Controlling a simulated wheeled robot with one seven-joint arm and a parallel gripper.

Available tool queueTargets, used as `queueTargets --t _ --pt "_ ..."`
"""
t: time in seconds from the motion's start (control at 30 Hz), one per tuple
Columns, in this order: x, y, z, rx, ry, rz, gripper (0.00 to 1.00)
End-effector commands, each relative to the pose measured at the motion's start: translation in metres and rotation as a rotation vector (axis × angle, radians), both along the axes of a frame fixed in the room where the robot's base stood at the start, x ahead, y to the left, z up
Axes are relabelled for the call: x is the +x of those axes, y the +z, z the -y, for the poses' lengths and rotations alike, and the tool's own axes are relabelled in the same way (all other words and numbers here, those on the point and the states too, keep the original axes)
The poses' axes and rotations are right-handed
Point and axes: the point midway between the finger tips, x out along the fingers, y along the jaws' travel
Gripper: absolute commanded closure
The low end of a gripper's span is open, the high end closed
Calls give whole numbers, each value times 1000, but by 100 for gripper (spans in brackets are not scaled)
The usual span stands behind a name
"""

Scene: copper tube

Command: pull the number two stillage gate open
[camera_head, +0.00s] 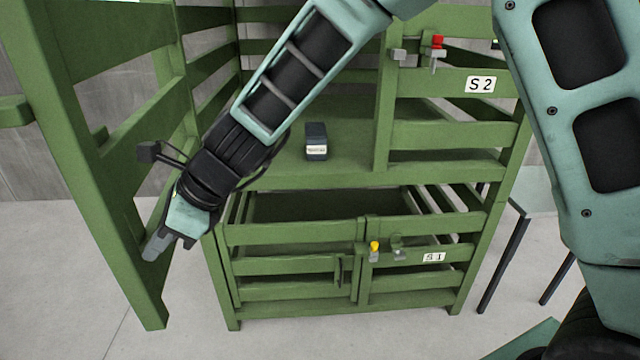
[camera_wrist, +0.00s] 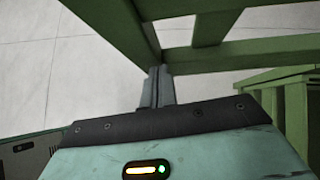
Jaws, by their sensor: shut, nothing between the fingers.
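The green slatted gate of the upper stillage (camera_head: 110,150), beside the S2 label (camera_head: 480,85), stands swung wide open on the left of the head view. It also shows in the wrist view (camera_wrist: 190,57). My gripper (camera_head: 158,248) is shut and empty by the lower free end of the gate, on its inner side; I cannot tell whether it touches. In the wrist view the closed fingers (camera_wrist: 158,88) are close to a gate post. The upper latch with a red knob (camera_head: 437,45) is on the S2 frame at the top.
A dark box with a white label (camera_head: 316,142) sits on the upper deck. The lower stillage gate (camera_head: 290,262), with a yellow-knobbed latch (camera_head: 374,250) and S1 label (camera_head: 433,257), is closed. A table (camera_head: 525,205) stands at right. Floor (camera_head: 60,290) at lower left is clear.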

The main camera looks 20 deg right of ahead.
Motion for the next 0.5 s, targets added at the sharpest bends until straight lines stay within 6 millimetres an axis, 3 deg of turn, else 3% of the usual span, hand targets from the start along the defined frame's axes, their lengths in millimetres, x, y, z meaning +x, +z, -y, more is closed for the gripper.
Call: queueTargets --t 0.03,0.2,0.5 --pt "0 6 -22 0 8 -2 100" --pt "8 6 -72 -1 -84 -2 100" --pt "25 5 -131 -1 -264 -1 100"
